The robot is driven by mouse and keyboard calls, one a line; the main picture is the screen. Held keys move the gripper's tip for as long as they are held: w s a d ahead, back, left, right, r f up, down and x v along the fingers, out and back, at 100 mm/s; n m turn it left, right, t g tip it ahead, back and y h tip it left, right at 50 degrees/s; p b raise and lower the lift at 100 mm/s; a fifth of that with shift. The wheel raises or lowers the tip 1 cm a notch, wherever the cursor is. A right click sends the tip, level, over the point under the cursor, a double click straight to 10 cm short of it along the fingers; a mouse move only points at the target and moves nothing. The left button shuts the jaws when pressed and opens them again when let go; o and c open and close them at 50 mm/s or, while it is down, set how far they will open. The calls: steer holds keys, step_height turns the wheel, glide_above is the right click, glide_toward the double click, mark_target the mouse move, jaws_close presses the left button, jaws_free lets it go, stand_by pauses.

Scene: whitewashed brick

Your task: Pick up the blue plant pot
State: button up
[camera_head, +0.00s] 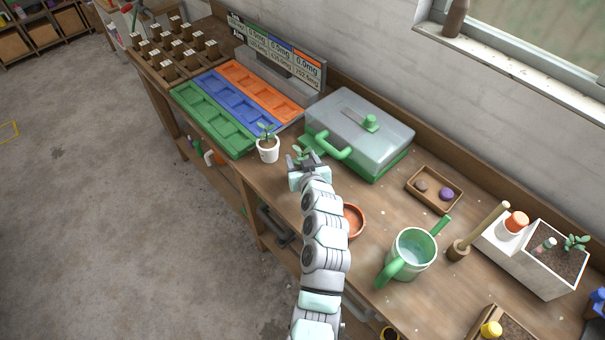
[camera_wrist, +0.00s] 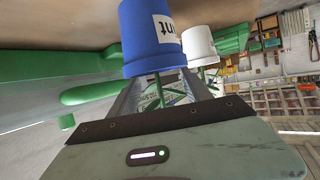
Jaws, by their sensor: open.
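The blue plant pot (camera_wrist: 151,38) shows large at the top of the wrist view, upside down in that picture, with part of a printed white label. Its green plant hangs into the space between my fingers in that view. My gripper (camera_wrist: 162,88) is open, one finger on each side of the plant, and whether it touches the pot I cannot tell. In the head view my gripper (camera_head: 305,164) is at the workbench, in front of the green toolbox; leaves show just past it and the blue pot is hidden behind it.
A white plant pot (camera_head: 268,155) stands close to the left; it also shows beside the blue pot in the wrist view (camera_wrist: 198,44). The green toolbox (camera_head: 365,130) is just behind. A terracotta dish (camera_head: 355,219) and a watering can (camera_head: 412,254) stand to the right.

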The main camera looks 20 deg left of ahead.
steer(key=shift+w+a+f, duration=0.25)
steer(key=shift+w+a, duration=0.15)
steer(key=shift+w, duration=0.1)
steer(key=shift+c, duration=0.4)
jaws_close()
stand_by(0.7)
